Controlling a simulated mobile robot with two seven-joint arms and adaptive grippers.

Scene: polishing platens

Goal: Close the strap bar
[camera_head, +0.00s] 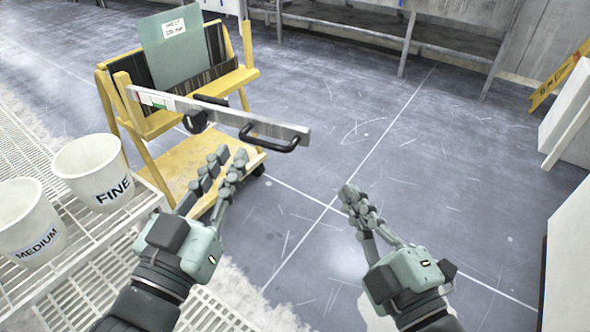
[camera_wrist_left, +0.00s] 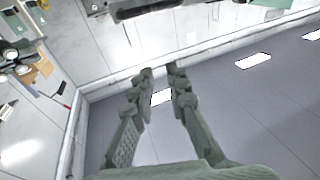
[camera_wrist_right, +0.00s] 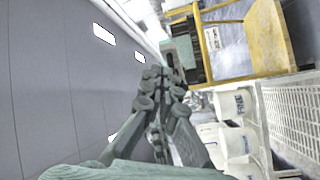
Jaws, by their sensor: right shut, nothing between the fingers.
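The strap bar (camera_head: 225,116) is a long pale metal bar on the yellow cart (camera_head: 185,160). Its left end is at the cart's near post, and its free end sticks out to the right over the floor. It carries a black loop handle (camera_head: 270,140) near the free end and a dark round part near its middle. My left gripper (camera_head: 229,155) is just below the bar in the picture, open and empty; its parted fingers show in the left wrist view (camera_wrist_left: 160,75). My right gripper (camera_head: 350,190) is shut and empty, right of the bar, over open floor. Its fingers meet in the right wrist view (camera_wrist_right: 162,75).
The cart holds a green labelled panel (camera_head: 175,55) and dark plates. White buckets marked FINE (camera_head: 92,165) and MEDIUM (camera_head: 28,215) stand on a white grated rack at left. Benches line the back. A pale cabinet is at right. The middle floor is clear.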

